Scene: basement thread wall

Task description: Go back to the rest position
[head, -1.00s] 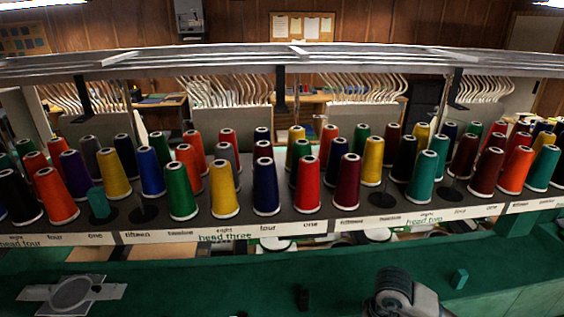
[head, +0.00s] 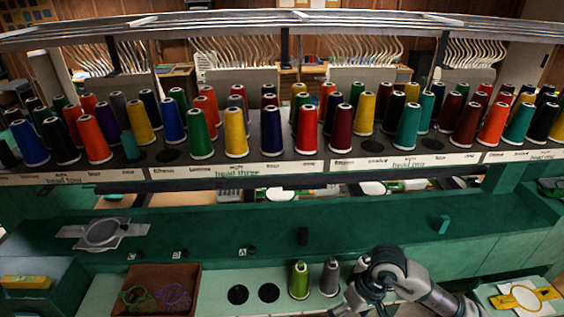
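My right arm (head: 385,268) rises from the bottom edge, right of centre, and bends over the green front shelf. Its dark wrist end (head: 368,286) points down and left, close beside a grey cone. I cannot make out its fingertips or anything held between them. My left arm and gripper are not in view. A lime green cone (head: 299,281) and the grey cone (head: 329,278) stand upright on the front shelf, left of my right arm.
Many coloured thread cones stand on the rack (head: 250,172). A brown tray (head: 190,298) sits lower left; a yellow-framed hoop (head: 522,297) lies lower right.

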